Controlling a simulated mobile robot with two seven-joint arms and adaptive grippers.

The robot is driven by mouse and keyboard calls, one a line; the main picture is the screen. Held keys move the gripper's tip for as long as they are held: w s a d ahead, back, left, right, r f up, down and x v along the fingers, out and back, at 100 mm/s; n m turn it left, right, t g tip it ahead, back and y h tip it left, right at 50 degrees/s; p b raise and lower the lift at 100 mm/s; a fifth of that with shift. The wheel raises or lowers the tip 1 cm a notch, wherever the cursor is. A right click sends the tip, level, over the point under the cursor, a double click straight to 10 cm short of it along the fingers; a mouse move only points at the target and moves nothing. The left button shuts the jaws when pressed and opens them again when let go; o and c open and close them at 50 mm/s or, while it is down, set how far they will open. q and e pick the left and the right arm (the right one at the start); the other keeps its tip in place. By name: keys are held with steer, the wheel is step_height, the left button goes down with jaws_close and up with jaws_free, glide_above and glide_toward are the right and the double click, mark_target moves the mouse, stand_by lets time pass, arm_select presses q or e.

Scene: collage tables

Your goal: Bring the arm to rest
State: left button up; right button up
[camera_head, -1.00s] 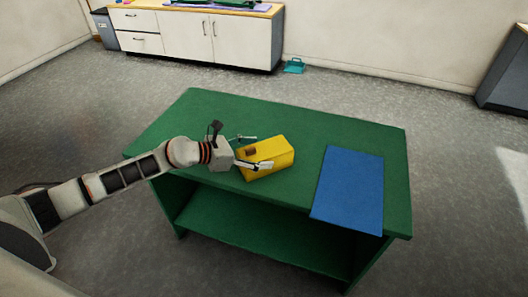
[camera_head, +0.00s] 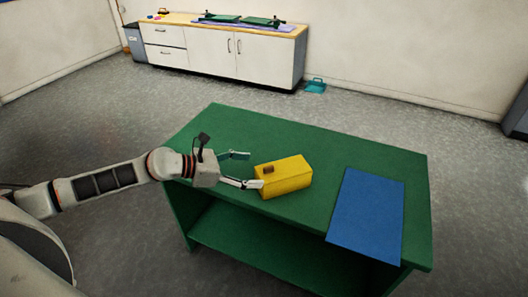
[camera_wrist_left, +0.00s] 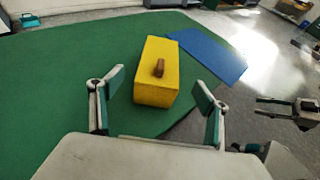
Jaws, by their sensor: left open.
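My left gripper (camera_head: 249,170) is open and empty, just left of a yellow block (camera_head: 287,177) on the green table. One fingertip is close to the block's near left edge; I cannot tell whether it touches. In the left wrist view, the spread fingers (camera_wrist_left: 158,78) have the yellow block (camera_wrist_left: 157,84) beyond and between them. A small brown piece (camera_wrist_left: 159,67) sits on the block's top.
The green table (camera_head: 330,145) has a lower shelf (camera_head: 250,253). A blue mat (camera_head: 366,215) lies on its right part, apart from the block. A white cabinet (camera_head: 215,55) stands at the back wall, with a teal dustpan-like item (camera_head: 315,86) on the floor beside it.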

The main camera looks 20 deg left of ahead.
arm_select(q)
steer(key=s+d+r+n+t, duration=0.1)
steer(key=d+r+n+t, duration=0.55)
steer(key=n, duration=0.25)
steer(key=s+a+f+n+g+y, duration=0.1)
steer(key=s+a+f+n+y, duration=0.45)
steer(key=n, duration=0.65)
steer(key=s+a+f+n+g+y, duration=0.25)
steer(key=s+a+n+y, duration=0.45)
steer(key=n, duration=0.4)
steer(key=s+a+f+n+g+y, duration=0.25)
steer(key=s+f+n+g, duration=0.45)
steer(key=s, duration=0.6)
steer(key=w+d+f+n+t+h+p, duration=0.1)
steer(key=d+f+t+h, duration=0.4)
steer(key=d+f, duration=0.7)
steer(key=d+n+h, duration=0.1)
steer(key=d+h, duration=0.1)
steer(key=d, duration=0.1)
steer(key=shift+d+f+h+p, duration=0.25)
steer(key=shift+h+p, duration=0.15)
